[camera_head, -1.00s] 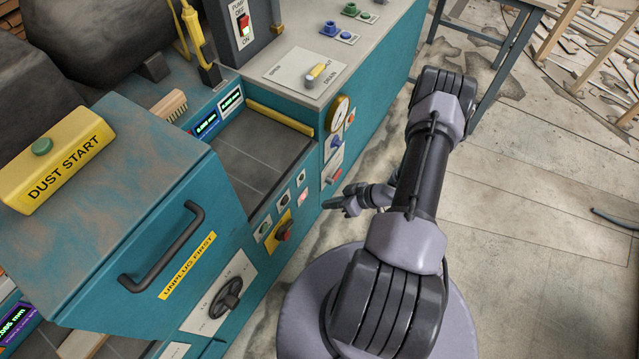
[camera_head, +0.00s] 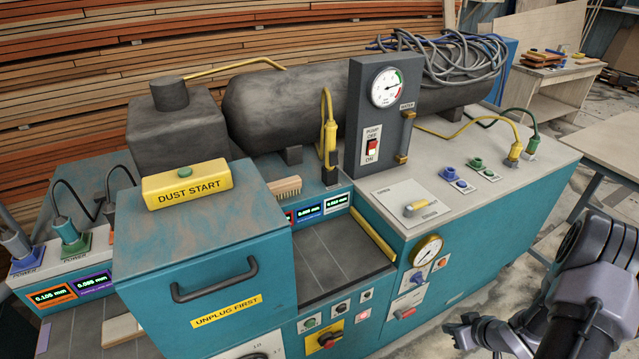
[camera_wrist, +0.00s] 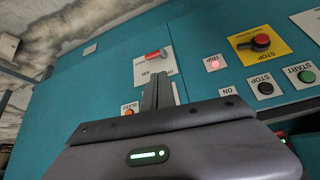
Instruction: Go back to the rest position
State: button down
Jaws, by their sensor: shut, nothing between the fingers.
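My gripper (camera_head: 466,329) is at the lower right in the head view, in front of the teal machine's right front panel and apart from it. In the wrist view its fingers (camera_wrist: 158,92) are together with nothing between them. They point toward the teal panel, just below a red-handled lever on a white plate (camera_wrist: 153,55). My arm (camera_head: 590,275) folds down along the right edge of the head view, and part of it is out of frame.
The machine has a pressure gauge (camera_head: 426,251), a yellow-backed red stop knob (camera_head: 326,340) and a black door handle (camera_head: 214,279) on its front. Cables run across its top.

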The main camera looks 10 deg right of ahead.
jog(key=w+d+r+h, duration=0.2)
jog(key=w+r, duration=0.1)
jog(key=r, duration=0.6)
jog(key=a+r+m+h, duration=0.2)
jog(key=a+r, duration=0.2)
jog(key=r, duration=0.6)
jog(key=a+r+m+h, duration=0.15)
jog(key=a+r, duration=0.25)
jog(key=r, duration=0.6)
jog(key=s+a+r+m+y, duration=0.1)
jog(key=s+a+r+y, duration=0.2)
jog(key=s+a, duration=0.6)
jog(key=s+a+r+m+y, duration=0.2)
jog(key=s+a+r, duration=0.5)
jog(key=a, duration=0.8)
jog(key=s+y, duration=0.1)
jog(key=s, duration=0.2)
jog(key=shift+s+a+r+g, duration=0.15)
jog(key=shift+a+g, duration=0.25)
